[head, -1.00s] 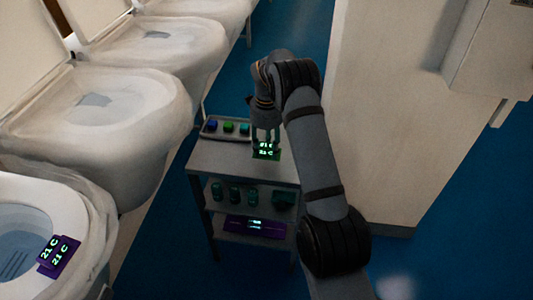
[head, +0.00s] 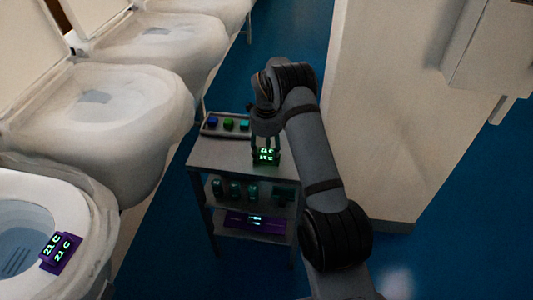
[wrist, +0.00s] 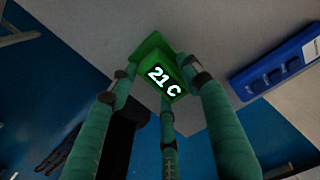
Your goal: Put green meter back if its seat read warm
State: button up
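The green meter (head: 267,157) is at my gripper's fingertips, over the near right part of the cart's top. In the wrist view the green meter (wrist: 150,50) has a lit display reading 21 C. My gripper (head: 265,150) points down, its fingers shut against the meter's sides; they also show in the wrist view (wrist: 160,80). Whether the meter touches the cart top is unclear.
The cart (head: 205,160) has a tray (head: 207,131) with blue and green blocks at its far left. Lower shelves hold several teal cylinders (head: 235,189) and a purple device (head: 255,222). A blue device (wrist: 280,70) shows in the wrist view. Toilets line the left; a pale cabinet (head: 390,130) stands right.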

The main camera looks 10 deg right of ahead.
aim_at(267, 152)
jog(key=shift+o, duration=0.9)
jog(key=shift+r, duration=0.1)
jog(key=shift+r+p, duration=0.3)
jog(key=shift+p, duration=0.1)
notch_tip(267, 152, up, 12)
jog(key=b, duration=0.1)
jog(key=shift+f, duration=0.2)
